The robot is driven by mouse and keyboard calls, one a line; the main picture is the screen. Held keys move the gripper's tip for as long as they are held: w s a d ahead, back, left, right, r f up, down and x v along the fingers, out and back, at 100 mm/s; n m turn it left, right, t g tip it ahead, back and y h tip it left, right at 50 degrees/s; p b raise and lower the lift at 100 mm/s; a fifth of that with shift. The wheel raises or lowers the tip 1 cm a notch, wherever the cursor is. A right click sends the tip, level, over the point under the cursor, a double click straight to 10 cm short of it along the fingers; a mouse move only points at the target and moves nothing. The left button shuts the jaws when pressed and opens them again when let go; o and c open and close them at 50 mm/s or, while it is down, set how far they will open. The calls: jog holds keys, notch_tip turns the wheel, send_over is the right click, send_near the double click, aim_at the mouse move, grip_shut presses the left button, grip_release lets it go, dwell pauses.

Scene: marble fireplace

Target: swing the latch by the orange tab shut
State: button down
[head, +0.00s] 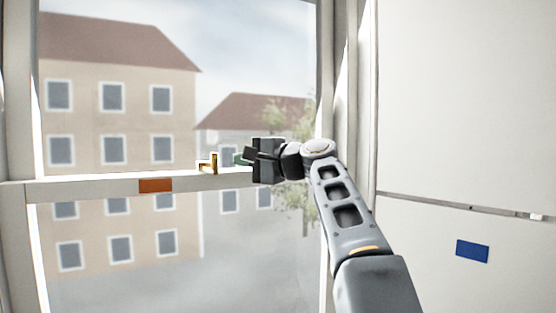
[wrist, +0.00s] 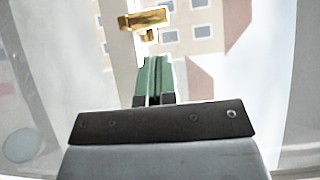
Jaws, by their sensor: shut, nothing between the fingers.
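A brass latch (head: 213,161) sits on the white window rail, just right of the orange tab (head: 156,186) on the rail's front face. One part of the latch stands upright and a short part points left. In the wrist view the brass latch (wrist: 146,20) lies just beyond my fingertips, with a gap between. My gripper (head: 239,157) is at the rail, right of the latch, pointing left at it. Its green fingers (wrist: 153,68) are shut together with nothing between them. The orange tab is not visible in the wrist view.
The white rail (head: 100,188) crosses the window, with buildings behind the glass. A white frame post stands behind my arm. On the right, a pale panel carries a blue tab (head: 472,251) below a thin horizontal seam. The space before the glass left of my gripper is clear.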

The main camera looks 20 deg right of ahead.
jog(key=w+d+b+v, duration=0.1)
jog(key=b+v, duration=0.4)
jog(key=v, duration=0.5)
jog(key=s+a+p+x, duration=0.1)
jog(key=a+p+x, duration=0.1)
jog(key=x, duration=1)
jog(key=shift+s+a+f, duration=0.2)
jog(key=shift+a+f, duration=0.05)
